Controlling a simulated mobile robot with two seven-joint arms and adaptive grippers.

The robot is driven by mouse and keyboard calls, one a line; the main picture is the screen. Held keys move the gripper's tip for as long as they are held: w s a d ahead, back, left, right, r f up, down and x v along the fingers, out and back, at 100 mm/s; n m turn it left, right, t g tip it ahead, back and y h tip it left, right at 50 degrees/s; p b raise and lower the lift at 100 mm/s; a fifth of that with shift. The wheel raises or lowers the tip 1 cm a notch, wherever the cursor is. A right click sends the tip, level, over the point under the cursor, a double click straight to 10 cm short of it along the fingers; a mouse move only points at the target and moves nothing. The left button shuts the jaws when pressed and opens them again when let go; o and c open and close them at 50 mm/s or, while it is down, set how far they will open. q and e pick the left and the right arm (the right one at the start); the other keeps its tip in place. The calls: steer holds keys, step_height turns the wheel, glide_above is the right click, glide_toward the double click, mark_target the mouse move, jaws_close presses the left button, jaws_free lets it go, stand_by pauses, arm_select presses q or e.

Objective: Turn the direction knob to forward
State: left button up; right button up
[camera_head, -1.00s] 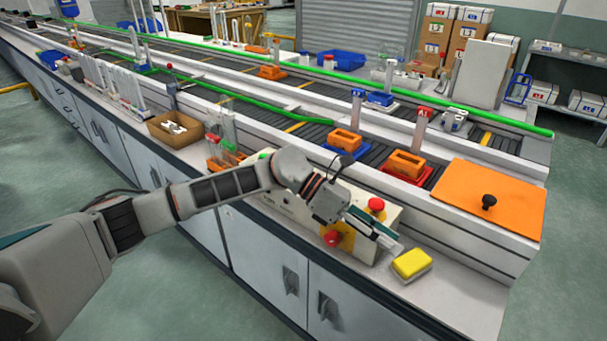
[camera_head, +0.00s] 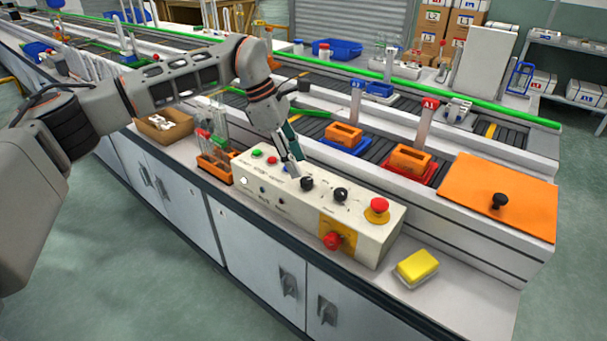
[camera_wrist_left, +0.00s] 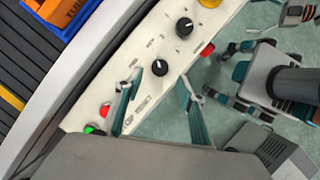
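A cream control panel (camera_head: 300,217) stands on the bench. Two black knobs sit on its top, a left knob (camera_head: 307,183) and a right knob (camera_head: 340,194). I cannot read which one is the direction knob. My left gripper (camera_head: 294,170) points down just left of the left knob. In the left wrist view its fingers (camera_wrist_left: 157,93) are spread and empty, with the nearer knob (camera_wrist_left: 160,67) just past their tips and apart from them. The other knob (camera_wrist_left: 184,26) lies farther along. My right arm seems to show at the right of that view; its finger state is unclear.
A red mushroom button (camera_head: 378,205) stands at the panel's right end, and a red switch (camera_head: 332,240) is on its front. A yellow sponge (camera_head: 417,264) lies to the right. A tube rack (camera_head: 215,167) stands close left. The conveyor (camera_head: 376,150) runs behind.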

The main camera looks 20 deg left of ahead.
mark_target(306, 180)
arm_select(q)
steer(key=x, duration=0.5)
steer(key=c, duration=1.1)
